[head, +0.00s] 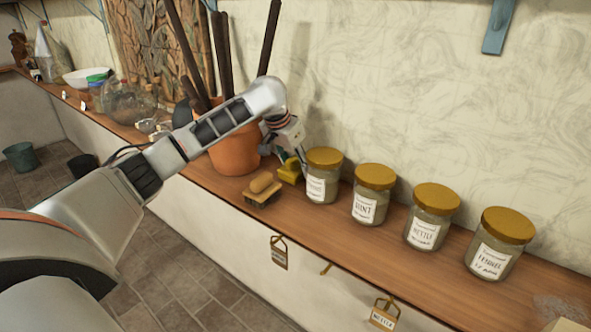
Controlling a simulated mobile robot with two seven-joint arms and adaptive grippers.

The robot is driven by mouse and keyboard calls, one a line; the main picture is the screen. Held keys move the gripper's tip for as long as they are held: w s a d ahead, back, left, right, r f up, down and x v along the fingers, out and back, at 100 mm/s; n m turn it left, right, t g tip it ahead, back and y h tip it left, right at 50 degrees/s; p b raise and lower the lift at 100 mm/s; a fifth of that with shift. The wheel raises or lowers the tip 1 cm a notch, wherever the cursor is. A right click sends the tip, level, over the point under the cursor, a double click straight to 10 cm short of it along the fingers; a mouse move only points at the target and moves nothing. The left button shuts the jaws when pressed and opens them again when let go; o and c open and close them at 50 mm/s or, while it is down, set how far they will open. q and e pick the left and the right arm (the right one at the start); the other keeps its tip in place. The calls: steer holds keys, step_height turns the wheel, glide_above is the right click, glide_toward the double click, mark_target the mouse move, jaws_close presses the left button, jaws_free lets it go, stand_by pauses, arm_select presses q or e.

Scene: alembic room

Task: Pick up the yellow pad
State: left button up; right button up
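The yellow pad (289,173) is a small yellow block on the wooden shelf, between a brush and the leftmost jar. My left gripper (287,160) reaches down over it from above. Its fingers look spread, one on the pad's left and one on its right beside the jar. The gripper partly hides the pad, and I see no clear contact. My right gripper is not in view.
A wooden-topped brush (262,189) lies just in front of the pad. The leftmost jar (323,175) stands close on the right, with several more jars beyond. A terracotta pot (232,157) with dark sticks stands behind left. Tags hang on the shelf's front.

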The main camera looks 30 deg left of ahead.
mark_target(295, 157)
arm_select(q)
step_height(295, 157, up, 10)
stand_by(0.7)
steer(key=shift+o, duration=0.7)
